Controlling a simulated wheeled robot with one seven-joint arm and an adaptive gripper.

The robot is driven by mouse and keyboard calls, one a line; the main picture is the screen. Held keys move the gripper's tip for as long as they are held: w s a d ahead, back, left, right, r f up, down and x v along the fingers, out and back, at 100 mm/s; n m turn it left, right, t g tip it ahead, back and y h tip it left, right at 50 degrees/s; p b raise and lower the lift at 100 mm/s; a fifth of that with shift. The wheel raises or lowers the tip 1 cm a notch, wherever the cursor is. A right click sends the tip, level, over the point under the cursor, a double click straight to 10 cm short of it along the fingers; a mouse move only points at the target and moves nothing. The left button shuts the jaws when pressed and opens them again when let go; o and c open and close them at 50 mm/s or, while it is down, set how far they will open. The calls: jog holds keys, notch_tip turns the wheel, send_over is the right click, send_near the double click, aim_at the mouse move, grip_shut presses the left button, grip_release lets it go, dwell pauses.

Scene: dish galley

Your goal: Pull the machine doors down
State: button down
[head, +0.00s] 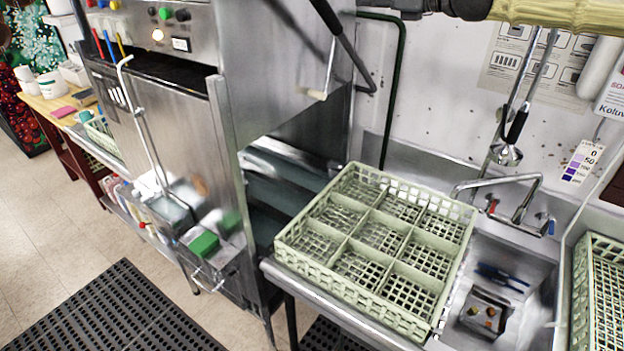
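The steel dish machine (160,120) stands left of centre, with a control panel (160,25) at its top. On its right side, a large steel door panel (285,60) is raised above an opening (285,175), through which the dark inside shows. A dark bent lever (345,45) runs beside this panel. A thin rod with a pale grip (317,94) hangs near it. The far side of the machine is hidden, so any door there cannot be seen. My gripper is not in view.
A pale green compartment rack (362,280) sits empty on the steel counter at the machine's right opening. A sink (500,300) with a tap and a hanging sprayer (507,153) lies right of it. Black mats (115,310) cover floor in front; the tiled floor at left is clear.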

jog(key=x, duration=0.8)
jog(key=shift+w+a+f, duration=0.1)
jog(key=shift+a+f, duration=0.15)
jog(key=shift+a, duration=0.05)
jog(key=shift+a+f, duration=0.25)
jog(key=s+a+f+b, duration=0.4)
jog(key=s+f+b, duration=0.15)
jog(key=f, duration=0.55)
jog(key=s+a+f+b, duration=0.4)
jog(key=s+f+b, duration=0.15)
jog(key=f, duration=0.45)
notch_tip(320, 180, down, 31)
jog(key=b, duration=2.8)
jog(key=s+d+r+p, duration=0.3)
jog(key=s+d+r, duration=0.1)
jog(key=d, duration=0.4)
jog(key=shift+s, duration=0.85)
